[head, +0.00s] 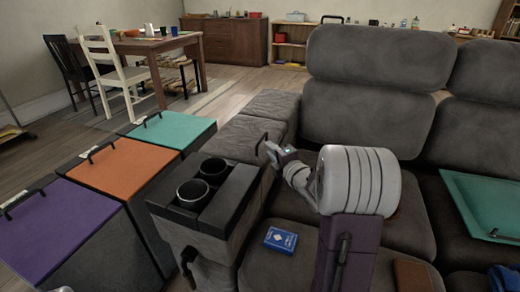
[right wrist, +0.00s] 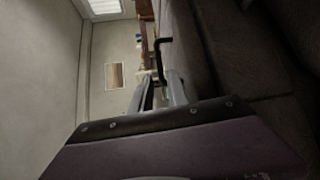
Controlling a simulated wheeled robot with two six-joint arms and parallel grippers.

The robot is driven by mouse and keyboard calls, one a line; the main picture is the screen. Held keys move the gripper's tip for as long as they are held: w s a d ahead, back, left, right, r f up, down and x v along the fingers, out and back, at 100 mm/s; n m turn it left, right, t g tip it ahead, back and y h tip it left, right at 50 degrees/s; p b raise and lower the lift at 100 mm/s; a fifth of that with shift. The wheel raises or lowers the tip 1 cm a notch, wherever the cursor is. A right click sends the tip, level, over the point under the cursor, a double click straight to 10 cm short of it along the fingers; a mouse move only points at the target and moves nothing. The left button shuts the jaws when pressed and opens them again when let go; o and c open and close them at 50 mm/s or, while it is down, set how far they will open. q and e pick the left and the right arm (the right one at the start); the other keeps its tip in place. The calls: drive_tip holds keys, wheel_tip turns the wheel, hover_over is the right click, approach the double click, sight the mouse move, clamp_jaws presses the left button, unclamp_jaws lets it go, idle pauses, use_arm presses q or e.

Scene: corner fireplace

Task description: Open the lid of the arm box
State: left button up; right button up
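The arm box appears to be the grey sofa-arm block (head: 238,138) behind the cup holders, its top looking flat and closed. A thin black bent handle (head: 262,143) stands at its right side. In the right wrist view a black bent handle (right wrist: 164,48) shows just beyond the fingertips. My right gripper (head: 272,152) is close to the handle from the sofa side. In the wrist view its two grey fingers (right wrist: 160,82) are apart, with nothing seen between them; whether they touch the handle I cannot tell.
A console with two dark cup holders (head: 203,182) stands in front. Boxes with purple (head: 48,226), orange (head: 122,166) and teal (head: 175,129) lids line the left. A blue card box (head: 281,240) lies on the seat. A teal panel (head: 485,205) is at right.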

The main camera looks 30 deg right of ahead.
sight(261, 139)
drive_tip(key=w, duration=0.2)
drive_tip(key=w+f, duration=0.1)
drive_tip(key=w, duration=0.4)
drive_tip(key=shift+w+d+f, duration=0.15)
drive_tip(key=shift+w+d, duration=0.2)
drive_tip(key=shift+d, duration=0.05)
drive_tip(key=shift+w, duration=0.6)
clamp_jaws()
idle(0.5)
